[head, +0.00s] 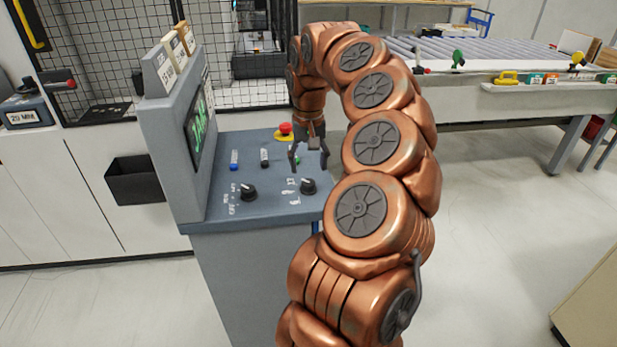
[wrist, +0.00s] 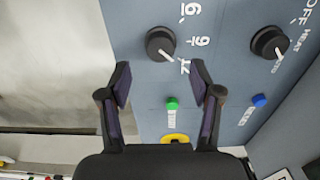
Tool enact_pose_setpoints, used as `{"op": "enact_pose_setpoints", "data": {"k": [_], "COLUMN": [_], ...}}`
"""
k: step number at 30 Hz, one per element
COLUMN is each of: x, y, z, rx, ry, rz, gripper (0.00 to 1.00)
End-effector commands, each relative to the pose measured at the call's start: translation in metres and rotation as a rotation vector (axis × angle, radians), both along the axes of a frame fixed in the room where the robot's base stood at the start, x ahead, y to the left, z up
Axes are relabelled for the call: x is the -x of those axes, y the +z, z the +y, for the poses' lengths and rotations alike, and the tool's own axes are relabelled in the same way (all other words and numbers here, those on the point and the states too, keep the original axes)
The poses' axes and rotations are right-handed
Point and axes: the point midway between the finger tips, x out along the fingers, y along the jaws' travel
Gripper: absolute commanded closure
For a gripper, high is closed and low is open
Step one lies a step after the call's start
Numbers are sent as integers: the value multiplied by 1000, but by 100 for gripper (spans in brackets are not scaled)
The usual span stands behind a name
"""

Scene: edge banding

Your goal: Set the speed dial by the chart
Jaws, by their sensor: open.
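The speed dial (head: 308,186), a black round knob, sits on the grey console's sloped panel. It also shows in the wrist view (wrist: 160,43), with marks 6, 9 and 12 beside it and its white pointer line towards the 12. My gripper (head: 309,166) is open and empty; in the wrist view its fingertips (wrist: 160,72) are spread either side of the line to the dial, apart from it. I cannot clearly make out a chart; a screen (head: 197,122) with green text stands at the left of the panel, seen at a steep angle.
A second knob (head: 247,192) with OFF and other labels sits left of the speed dial. Cards (head: 167,70) stand on the screen housing.

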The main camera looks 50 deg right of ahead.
Motion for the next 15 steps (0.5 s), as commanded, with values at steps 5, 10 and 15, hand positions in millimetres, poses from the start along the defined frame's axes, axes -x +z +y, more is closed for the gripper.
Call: {"op": "enact_pose_setpoints", "data": {"k": [5, 10, 15], "x": [1, 1, 1], "y": [-22, -41, -50], "z": [1, 1, 1], "rx": [-3, -5, -1], "ry": [1, 2, 2], "rz": [4, 6, 3], "gripper": [36, 36, 36]}}
